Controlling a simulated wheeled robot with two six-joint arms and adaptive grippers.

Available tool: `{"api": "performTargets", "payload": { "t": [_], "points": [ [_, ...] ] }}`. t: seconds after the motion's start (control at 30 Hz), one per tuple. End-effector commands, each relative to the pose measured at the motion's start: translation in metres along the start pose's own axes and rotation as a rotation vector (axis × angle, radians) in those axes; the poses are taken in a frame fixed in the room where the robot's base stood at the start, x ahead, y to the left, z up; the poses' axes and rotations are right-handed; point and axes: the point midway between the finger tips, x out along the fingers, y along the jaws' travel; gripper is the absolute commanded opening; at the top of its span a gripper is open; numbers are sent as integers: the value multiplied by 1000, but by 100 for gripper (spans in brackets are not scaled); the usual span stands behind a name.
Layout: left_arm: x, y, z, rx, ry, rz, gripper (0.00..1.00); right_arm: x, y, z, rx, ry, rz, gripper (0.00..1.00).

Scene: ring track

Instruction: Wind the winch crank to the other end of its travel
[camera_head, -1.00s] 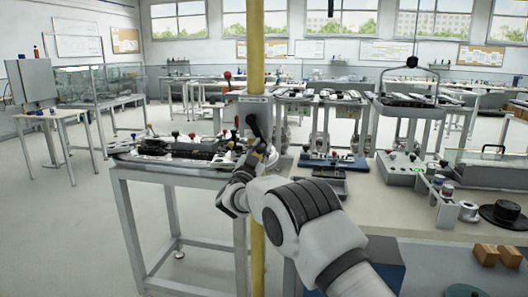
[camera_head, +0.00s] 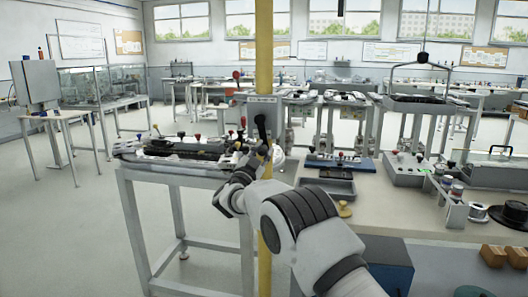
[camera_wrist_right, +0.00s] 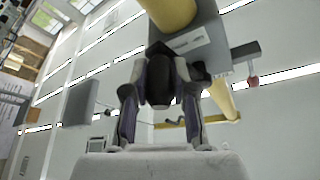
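The winch is a grey box (camera_head: 258,104) on a yellow post (camera_head: 264,50), ahead of me in the head view. Its black crank (camera_head: 262,127) stands nearly upright in front of the box. My right gripper (camera_head: 267,152) is at the lower part of the crank. In the right wrist view the black crank handle (camera_wrist_right: 158,88) sits between the two fingers of my right gripper (camera_wrist_right: 159,75), which appear closed on it. The grey winch box (camera_wrist_right: 195,50) shows just beyond. The far side of the grip is hidden. My left gripper is in neither view.
A metal-framed bench (camera_head: 180,172) with small parts stands left of the post. A red-ended lever (camera_wrist_right: 252,75) juts from the winch. Open floor lies left.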

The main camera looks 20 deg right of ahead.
Motion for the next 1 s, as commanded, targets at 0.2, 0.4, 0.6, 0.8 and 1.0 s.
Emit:
{"api": "performTargets", "payload": {
  "t": [0.2,0.4,0.6,0.8,1.0],
  "points": [
    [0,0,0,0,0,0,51,-1,-3,0,0,-1,-8,51],
    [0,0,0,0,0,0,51,-1,-2,-1,0,0,-5,51],
    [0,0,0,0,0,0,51,-27,-4,0,-3,-2,-8,51],
    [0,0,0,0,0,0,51,-80,-5,1,-5,-3,-11,51],
    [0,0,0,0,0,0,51,-116,-6,2,-2,-2,-11,51]
  ]
}}
